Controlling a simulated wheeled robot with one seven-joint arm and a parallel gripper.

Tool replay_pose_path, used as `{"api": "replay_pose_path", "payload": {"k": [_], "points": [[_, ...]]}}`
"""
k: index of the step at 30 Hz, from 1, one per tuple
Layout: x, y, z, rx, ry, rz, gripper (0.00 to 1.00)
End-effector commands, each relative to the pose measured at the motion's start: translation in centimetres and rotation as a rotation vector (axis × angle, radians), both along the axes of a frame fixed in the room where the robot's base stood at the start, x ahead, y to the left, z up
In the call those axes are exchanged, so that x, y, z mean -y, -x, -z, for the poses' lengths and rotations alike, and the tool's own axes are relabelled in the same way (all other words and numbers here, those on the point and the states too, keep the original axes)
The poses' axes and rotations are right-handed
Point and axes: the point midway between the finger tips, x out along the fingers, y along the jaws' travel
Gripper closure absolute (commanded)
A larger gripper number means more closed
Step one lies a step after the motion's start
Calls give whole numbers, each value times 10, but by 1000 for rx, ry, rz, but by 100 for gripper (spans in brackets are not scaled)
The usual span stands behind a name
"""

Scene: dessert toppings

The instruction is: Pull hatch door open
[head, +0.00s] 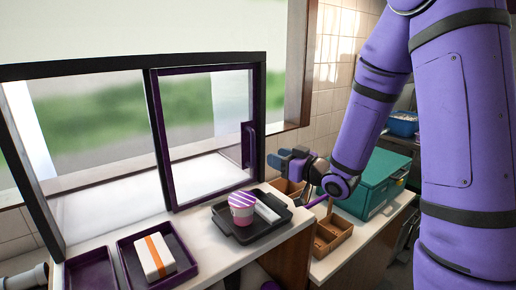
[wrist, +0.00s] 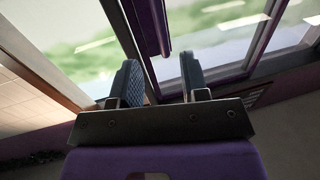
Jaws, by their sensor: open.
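The hatch door (head: 206,186) is a sliding glass pane in a dark purple frame, standing at the right part of the black hatch frame (head: 110,70). A dark purple handle (head: 249,145) stands upright on its right edge. My gripper (head: 287,162) is to the right of the handle, a little lower in the picture and apart from it. In the wrist view the two dark ribbed fingers (wrist: 158,85) are spread with nothing between them. The handle (wrist: 147,25) shows ahead, above the gap between the fingertips.
A black tray (head: 268,232) with a striped purple cup (head: 242,207) stands on the counter below the door. Purple trays, one with an orange-banded white box (head: 154,258), lie left. Brown boxes (head: 331,236) and a teal case (head: 368,184) sit right, below my arm.

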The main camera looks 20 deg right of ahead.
Motion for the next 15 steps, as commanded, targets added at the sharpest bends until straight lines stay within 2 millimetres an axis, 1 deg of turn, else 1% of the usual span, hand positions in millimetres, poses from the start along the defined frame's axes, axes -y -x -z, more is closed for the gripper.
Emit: {"api": "replay_pose_path", "payload": {"k": [10,15], "points": [[-29,-51,0,0,1,-1,59],[-41,-72,0,0,1,0,59]]}}
